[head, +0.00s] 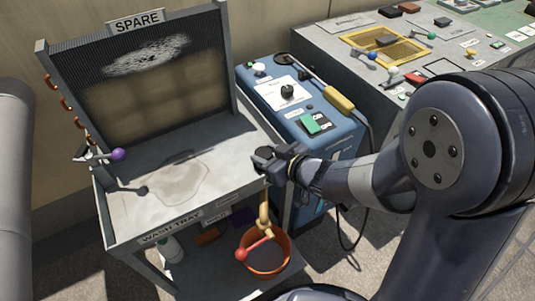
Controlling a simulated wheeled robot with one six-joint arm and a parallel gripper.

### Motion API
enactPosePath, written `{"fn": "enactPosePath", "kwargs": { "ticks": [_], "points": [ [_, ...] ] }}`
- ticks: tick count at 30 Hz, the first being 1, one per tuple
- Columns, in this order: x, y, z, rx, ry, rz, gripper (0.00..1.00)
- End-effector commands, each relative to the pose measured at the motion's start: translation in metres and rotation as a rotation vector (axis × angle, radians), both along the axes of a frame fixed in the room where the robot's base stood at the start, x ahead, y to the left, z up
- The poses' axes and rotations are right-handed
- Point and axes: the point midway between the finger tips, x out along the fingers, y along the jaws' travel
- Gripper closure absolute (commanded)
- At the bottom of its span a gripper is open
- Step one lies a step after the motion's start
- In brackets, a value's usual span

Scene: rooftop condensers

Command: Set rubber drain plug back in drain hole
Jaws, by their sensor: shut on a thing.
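My gripper (267,160) is at the right front edge of the grey wash tray (118,213), its tips pointing left. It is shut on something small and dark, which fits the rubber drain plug. The plug's outline is hard to tell from the dark fingers. A wet stain (182,182) lies in the middle of the tray. I cannot make out the drain hole clearly. A tan bent pipe (264,216) hangs below the tray's right front, under my gripper, with a red-knobbed lever (241,254) beside it.
An orange bucket (284,262) stands under the pipe. A purple-knobbed lever (117,155) juts over the tray's left side. A finned panel marked SPARE (140,85) stands behind it. A blue machine (327,138) with a yellow-handled tool (339,99) is behind my gripper. A cluttered bench (330,50) is at the back right.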

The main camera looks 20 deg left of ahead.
Motion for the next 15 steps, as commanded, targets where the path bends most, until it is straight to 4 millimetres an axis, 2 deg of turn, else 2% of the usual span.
{"fn": "enactPosePath", "kwargs": {
  "ticks": [1, 15],
  "points": [
    [-0.0014, -0.0014, -0.0056, -0.008, 0.011, -0.002, 0.85],
    [-0.0029, -0.0026, -0.0113, -0.016, 0.020, -0.004, 0.85]
  ]
}}
